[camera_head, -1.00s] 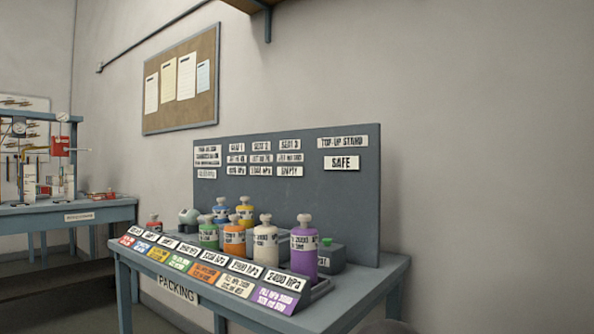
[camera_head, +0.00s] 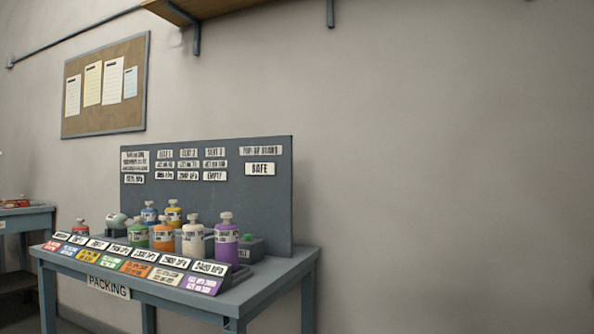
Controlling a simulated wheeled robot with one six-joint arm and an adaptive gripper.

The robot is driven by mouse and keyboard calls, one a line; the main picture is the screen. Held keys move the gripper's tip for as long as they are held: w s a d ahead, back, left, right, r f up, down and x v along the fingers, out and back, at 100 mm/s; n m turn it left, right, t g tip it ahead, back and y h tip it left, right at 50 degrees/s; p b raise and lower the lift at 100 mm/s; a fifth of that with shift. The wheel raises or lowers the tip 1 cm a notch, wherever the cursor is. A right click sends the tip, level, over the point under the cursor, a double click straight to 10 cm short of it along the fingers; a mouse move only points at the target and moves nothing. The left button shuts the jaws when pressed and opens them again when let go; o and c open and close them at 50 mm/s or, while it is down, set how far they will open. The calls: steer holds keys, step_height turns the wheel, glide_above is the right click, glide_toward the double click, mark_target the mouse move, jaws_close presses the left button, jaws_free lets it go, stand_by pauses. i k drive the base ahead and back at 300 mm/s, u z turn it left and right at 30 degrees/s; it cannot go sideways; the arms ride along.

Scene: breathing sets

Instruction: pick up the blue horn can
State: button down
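A small can with a blue body and pale cap, which looks like the blue horn can (camera_head: 149,213), stands at the back of the packing table (camera_head: 262,285). It is partly hidden behind the green can (camera_head: 137,233) and stands just left of the yellow can (camera_head: 173,213). An orange can (camera_head: 164,236), a white can (camera_head: 193,238) and a purple can (camera_head: 227,241) stand to the right and nearer the front. A red can (camera_head: 81,228) is at the left end. My gripper is not in view.
A grey board (camera_head: 265,205) with labels rises behind the cans. A sloped row of coloured cards (camera_head: 135,268) runs along the table's front. A shelf (camera_head: 215,8) is on the wall above. Another table (camera_head: 25,218) is at the far left. The right side is bare wall.

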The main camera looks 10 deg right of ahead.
mark_target(150, 214)
steer(key=u, duration=0.65)
steer(key=i, duration=0.7)
steer(key=u, duration=0.05)
